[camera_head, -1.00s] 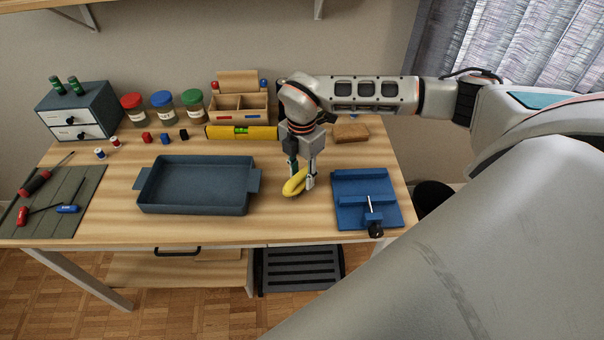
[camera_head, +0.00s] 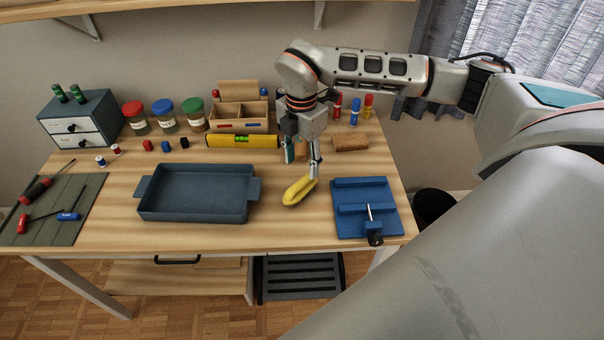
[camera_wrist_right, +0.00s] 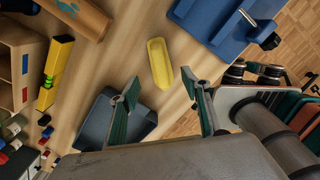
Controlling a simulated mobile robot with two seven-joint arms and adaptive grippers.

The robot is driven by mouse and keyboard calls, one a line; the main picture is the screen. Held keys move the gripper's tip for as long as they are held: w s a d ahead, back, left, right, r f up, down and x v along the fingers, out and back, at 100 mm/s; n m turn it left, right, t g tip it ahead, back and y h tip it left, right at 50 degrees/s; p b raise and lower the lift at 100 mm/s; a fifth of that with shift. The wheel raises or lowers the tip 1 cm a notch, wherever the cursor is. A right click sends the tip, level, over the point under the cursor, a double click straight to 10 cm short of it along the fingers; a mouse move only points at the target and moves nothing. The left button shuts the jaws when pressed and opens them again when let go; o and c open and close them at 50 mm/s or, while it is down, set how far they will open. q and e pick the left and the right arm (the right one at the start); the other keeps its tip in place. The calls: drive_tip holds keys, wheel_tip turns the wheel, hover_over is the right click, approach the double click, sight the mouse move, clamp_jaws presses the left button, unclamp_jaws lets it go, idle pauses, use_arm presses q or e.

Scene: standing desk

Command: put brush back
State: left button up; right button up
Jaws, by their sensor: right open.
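A long, rounded yellow object (camera_head: 300,191), which may be the brush, lies on the desk between the blue-grey tray and the blue bench fixture. No bristles can be made out on it. In the right wrist view the yellow object (camera_wrist_right: 159,62) lies just beyond the open fingertips. My right gripper (camera_head: 302,165) is open, with its fingers spread, above and behind the yellow object in the head view. It appears empty and apart from the object. My left gripper is not in view.
The blue-grey tray (camera_head: 197,216) stands left of the yellow object, and the blue fixture (camera_head: 362,190) stands right. Behind are a yellow level (camera_head: 225,141), a brown block (camera_head: 350,142) and a wooden organizer (camera_head: 228,115). Tools lie on a green mat (camera_head: 88,195) at left.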

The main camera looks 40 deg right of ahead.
sight(302, 182)
wheel_tip(302, 182, up, 4)
drive_tip(key=shift+f, duration=0.2)
drive_tip(key=shift+s, duration=0.15)
idle(0.4)
